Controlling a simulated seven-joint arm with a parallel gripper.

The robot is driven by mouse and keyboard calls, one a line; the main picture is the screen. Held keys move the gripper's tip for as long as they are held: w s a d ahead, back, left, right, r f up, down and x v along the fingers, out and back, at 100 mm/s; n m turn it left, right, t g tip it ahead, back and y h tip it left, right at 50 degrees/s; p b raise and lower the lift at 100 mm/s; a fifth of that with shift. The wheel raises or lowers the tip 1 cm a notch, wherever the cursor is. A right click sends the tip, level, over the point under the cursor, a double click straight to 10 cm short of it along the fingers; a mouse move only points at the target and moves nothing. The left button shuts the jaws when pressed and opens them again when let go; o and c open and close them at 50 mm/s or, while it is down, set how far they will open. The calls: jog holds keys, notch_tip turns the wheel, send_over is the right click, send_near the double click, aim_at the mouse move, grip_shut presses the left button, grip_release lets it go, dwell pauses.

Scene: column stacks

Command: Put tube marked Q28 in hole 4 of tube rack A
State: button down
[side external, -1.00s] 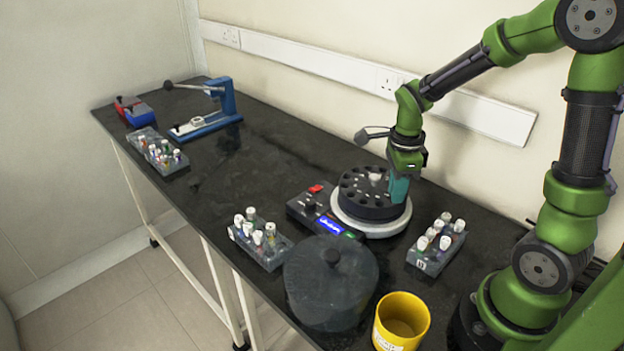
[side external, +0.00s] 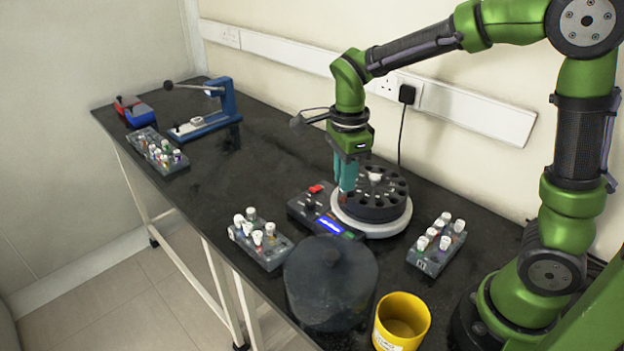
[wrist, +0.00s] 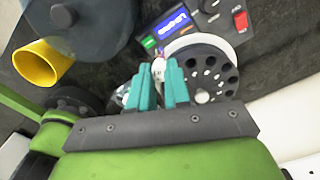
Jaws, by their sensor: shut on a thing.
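My gripper (side external: 345,188) has teal fingers and points down at the left rim of the centrifuge. It is shut on a tube (side external: 346,200), whose brownish lower part shows below the fingertips. In the wrist view, the tube's pale top (wrist: 159,66) shows between the fingers (wrist: 160,80); its marking is not legible. Grey tube racks with white-capped tubes stand in front left of the centrifuge (side external: 262,258), to its right (side external: 428,262) and at the far left (side external: 176,166). Their letters and hole numbers are too small to read.
The centrifuge's black rotor (side external: 376,205) sits in a white ring beside its control box (side external: 305,212). A dark round lid (side external: 330,285) and a yellow mug (side external: 402,325) stand in front. A blue lever press (side external: 225,105) is at the back left. The table between is clear.

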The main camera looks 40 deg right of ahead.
jog(key=w+a+f+n, duration=0.1)
jog(key=w+a+f, duration=0.2)
jog(key=a, duration=0.4)
jog(key=w+a+f+n, duration=0.1)
jog(key=w+a+f, duration=0.2)
jog(key=a, duration=0.5)
jog(key=shift+f, duration=0.65)
jog(key=shift+w+a+f, duration=0.1)
jog(key=shift+f, duration=0.65)
dwell(0.9)
jog(key=shift+f, duration=0.85)
jog(key=c, duration=0.7)
grip_release()
